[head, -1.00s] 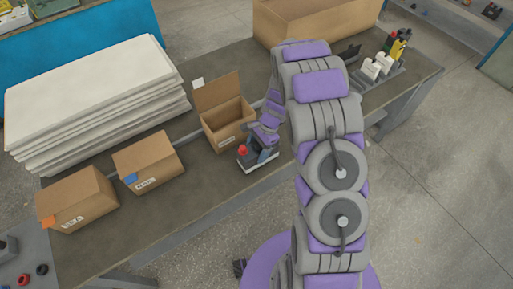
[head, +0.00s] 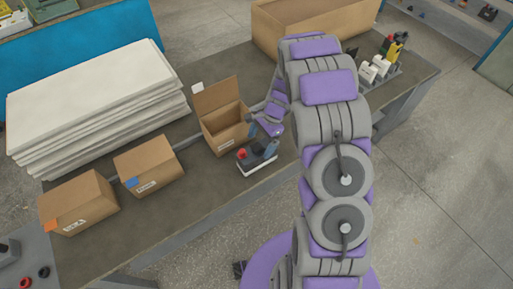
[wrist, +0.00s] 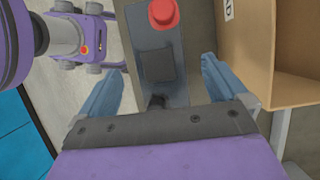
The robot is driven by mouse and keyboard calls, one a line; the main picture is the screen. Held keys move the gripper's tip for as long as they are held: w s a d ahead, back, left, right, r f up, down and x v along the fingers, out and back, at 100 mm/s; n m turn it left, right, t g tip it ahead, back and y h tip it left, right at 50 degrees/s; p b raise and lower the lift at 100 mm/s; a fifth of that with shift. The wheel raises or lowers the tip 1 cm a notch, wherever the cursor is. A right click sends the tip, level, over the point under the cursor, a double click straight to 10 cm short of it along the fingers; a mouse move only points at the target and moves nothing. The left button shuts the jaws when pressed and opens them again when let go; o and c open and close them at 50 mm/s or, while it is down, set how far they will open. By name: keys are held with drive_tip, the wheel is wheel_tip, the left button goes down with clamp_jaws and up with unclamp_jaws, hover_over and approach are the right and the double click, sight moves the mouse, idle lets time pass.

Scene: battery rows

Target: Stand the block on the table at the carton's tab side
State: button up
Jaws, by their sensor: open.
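The block (head: 258,158) is a dark grey body with a red knob and a pale base. It rests on the table (head: 205,204) in front of the open carton (head: 226,130), whose flap is raised and has a white tab (head: 198,86) at its left edge. My gripper (head: 263,139) is just behind and above the block in the head view. In the wrist view my gripper (wrist: 162,70) is open, with a blue finger on each side of the block (wrist: 158,60) and gaps between. The carton (wrist: 240,55) is to the right there.
Two closed cartons, one with a blue tab (head: 148,166) and one with an orange tab (head: 78,203), stand to the left. A stack of white sheets (head: 95,105) lies behind them. A large box (head: 310,25) stands at the back. Bare table lies in front of the cartons.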

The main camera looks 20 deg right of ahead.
drive_tip(key=p+v, duration=0.1)
drive_tip(key=v, duration=0.5)
drive_tip(key=shift+s, duration=0.1)
drive_tip(key=s+a+r+n+h, duration=0.15)
drive_tip(key=s+r+n, duration=0.25)
drive_tip(key=s+r, duration=0.4)
drive_tip(key=s+a+r+n+h, duration=0.1)
drive_tip(key=s+a+r+n, duration=0.2)
drive_tip(key=s+r, duration=0.5)
drive_tip(key=s+r+n+h, duration=0.1)
drive_tip(key=s+r+n, duration=0.1)
drive_tip(key=s, duration=0.7)
drive_tip(key=s+r+n, duration=0.2)
drive_tip(key=s+n, duration=0.3)
drive_tip(key=s, duration=0.4)
drive_tip(key=shift+s+r+h, duration=0.25)
drive_tip(key=shift+h, duration=0.1)
